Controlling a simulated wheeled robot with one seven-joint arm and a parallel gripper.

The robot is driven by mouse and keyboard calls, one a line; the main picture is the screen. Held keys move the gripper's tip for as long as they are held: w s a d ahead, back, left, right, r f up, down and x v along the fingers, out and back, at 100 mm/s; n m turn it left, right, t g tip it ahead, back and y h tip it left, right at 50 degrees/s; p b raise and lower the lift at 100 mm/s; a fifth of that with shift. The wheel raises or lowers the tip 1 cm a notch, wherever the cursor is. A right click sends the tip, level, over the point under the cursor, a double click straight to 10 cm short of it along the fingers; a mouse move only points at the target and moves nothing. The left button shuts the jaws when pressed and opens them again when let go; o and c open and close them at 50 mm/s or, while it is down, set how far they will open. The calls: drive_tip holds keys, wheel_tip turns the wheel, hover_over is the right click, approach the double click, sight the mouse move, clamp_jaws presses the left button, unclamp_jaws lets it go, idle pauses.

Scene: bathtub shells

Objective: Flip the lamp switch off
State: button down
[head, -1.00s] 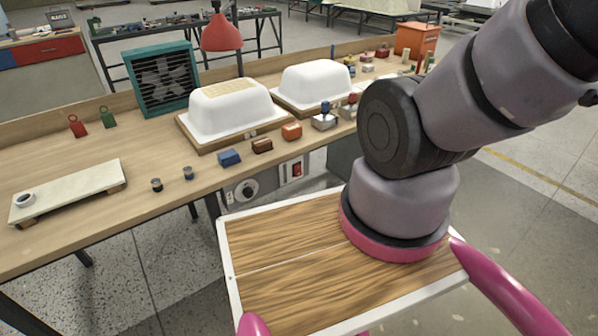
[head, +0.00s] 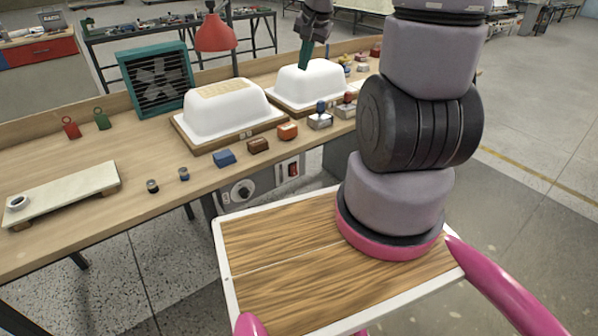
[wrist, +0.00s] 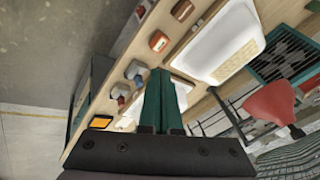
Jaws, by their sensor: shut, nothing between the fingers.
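The red lamp (head: 215,33) hangs over the back of the workbench; it also shows at the right of the wrist view (wrist: 270,102). A red rocker switch (head: 293,169) sits on a grey panel under the bench's front edge, beside a round dial (head: 242,192). I cannot tell from its rocker whether it is on or off. My gripper (head: 304,66) is raised over the right white tub shell, well above and behind the switch. Its green fingers are shut together and empty, as the wrist view (wrist: 159,76) also shows.
Two white tub shells (head: 222,109) (head: 312,87) stand on the bench. A teal fan (head: 154,78) is behind. Blue (head: 224,158), brown (head: 258,145) and orange (head: 287,131) blocks line the front edge. A pale board (head: 65,193) lies at left.

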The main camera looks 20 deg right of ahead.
sight(294, 170)
drive_tip(key=d+f+m+g, duration=0.1)
drive_tip(key=d+f+m, duration=0.2)
drive_tip(key=f, duration=2.9)
drive_tip(key=m, duration=0.3)
drive_tip(key=shift+d+f+g+y, duration=0.15)
drive_tip(key=shift+f+g+y, duration=0.15)
drive_tip(key=shift+g, duration=0.1)
drive_tip(key=shift+w, duration=0.1)
drive_tip(key=shift+w+a+f, duration=0.3)
drive_tip(key=shift+w+f, duration=0.85)
drive_tip(key=shift+f, duration=0.5)
drive_tip(key=shift+w+a+f, duration=0.35)
drive_tip(key=shift+w+f, duration=0.8)
drive_tip(key=shift+f, duration=0.55)
drive_tip(key=shift+w+a+f, duration=0.3)
drive_tip(key=shift+w+f, duration=0.85)
drive_tip(key=shift+f, duration=0.5)
